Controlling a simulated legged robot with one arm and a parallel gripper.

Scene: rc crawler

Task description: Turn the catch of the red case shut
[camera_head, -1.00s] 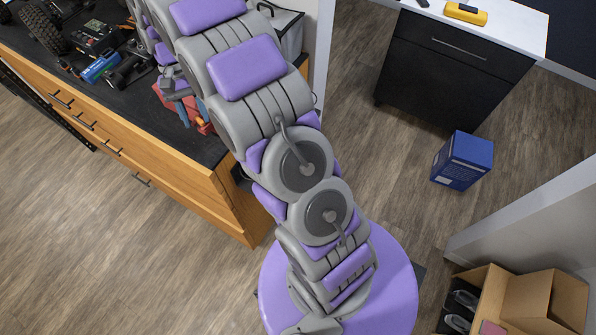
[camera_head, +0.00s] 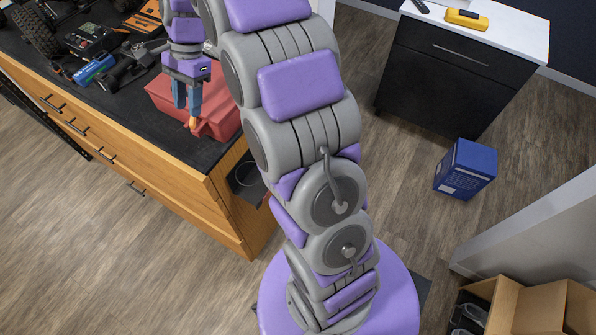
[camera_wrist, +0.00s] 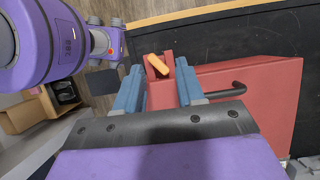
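The red case (camera_head: 222,116) lies on the black bench top near its right end. It also shows in the wrist view (camera_wrist: 262,100), with a dark handle (camera_wrist: 225,92) on it. Its orange catch (camera_head: 193,123) is at the case's near edge. In the wrist view the catch (camera_wrist: 157,65) sits slanted by a red bracket. My gripper (camera_head: 188,106) points down over the case, its blue fingers just above the catch. In the wrist view my gripper (camera_wrist: 159,76) is open, with the catch seen between and just past the fingertips. I cannot tell whether they touch it.
Tools and a blue cylinder (camera_head: 95,70) lie on the bench left of the case. The wooden bench (camera_head: 150,165) ends to its right. A blue box (camera_head: 466,168) stands on the floor near a black cabinet (camera_head: 445,75). Bare bench top lies in front of the case.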

